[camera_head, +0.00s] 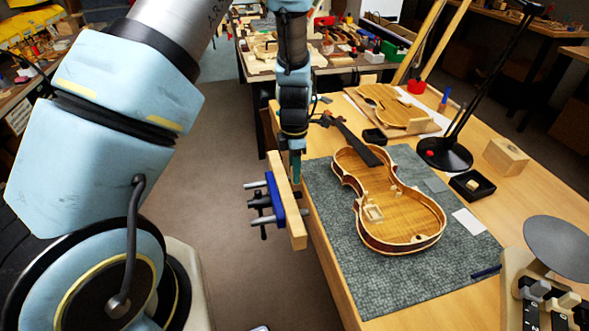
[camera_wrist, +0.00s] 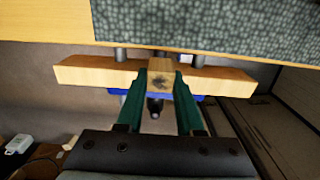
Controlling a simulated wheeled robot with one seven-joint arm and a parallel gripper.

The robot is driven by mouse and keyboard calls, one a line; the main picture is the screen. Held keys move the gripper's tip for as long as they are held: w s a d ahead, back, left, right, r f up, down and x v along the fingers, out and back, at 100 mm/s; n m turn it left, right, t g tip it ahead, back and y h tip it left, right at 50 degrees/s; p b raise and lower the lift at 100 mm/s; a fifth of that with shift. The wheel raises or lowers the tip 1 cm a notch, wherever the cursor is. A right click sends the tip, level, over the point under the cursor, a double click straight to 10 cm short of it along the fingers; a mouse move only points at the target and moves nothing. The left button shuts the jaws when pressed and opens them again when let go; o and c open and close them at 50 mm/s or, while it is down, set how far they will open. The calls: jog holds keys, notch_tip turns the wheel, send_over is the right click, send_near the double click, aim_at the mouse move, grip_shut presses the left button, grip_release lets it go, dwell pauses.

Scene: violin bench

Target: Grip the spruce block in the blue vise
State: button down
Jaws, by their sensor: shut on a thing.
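The spruce block (camera_wrist: 160,76) is a small pale wooden piece with a dark mark on its face, held between my gripper's green fingers in the wrist view. My gripper (camera_head: 296,166) is shut on it, above the vise at the bench's left edge. The block cannot be made out in the head view. The blue vise (camera_head: 276,201) has a long wooden jaw (camera_head: 291,222), which also shows in the wrist view (camera_wrist: 90,74). A gap with metal rods lies between jaw and bench edge. In the wrist view the block overlaps the jaw; its height above it cannot be told.
A violin body (camera_head: 400,222) lies on a grey-green mat (camera_head: 355,280) right of the vise. A black lamp (camera_head: 445,153), a black tray (camera_head: 472,186) and a wooden block (camera_head: 505,157) stand farther right. Floor is open left of the vise.

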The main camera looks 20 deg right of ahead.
jog(key=shift+f+b, duration=1.3)
jog(key=shift+f, duration=0.9)
jog(key=shift+c, duration=2.3)
grip_release()
jog(key=shift+r, duration=0.1)
notch_tip(320, 180, up, 11)
jog(key=shift+f+b, duration=0.1)
jog(key=shift+b, duration=0.7)
jog(key=s+a+r+m, duration=0.2)
jog(key=a+r+m, duration=0.2)
jog(key=a+m, duration=0.5)
jog(key=s+a+r+m+t, duration=0.1)
jog(key=a+r+m, duration=0.3)
jog(key=a, duration=1.6)
jog(key=s+m, duration=0.1)
jog(key=m, duration=0.3)
jog(key=shift+a+r+m+t, duration=0.15)
jog(key=shift+a+m+t, duration=0.15)
jog(key=shift+a+m, duration=0.1)
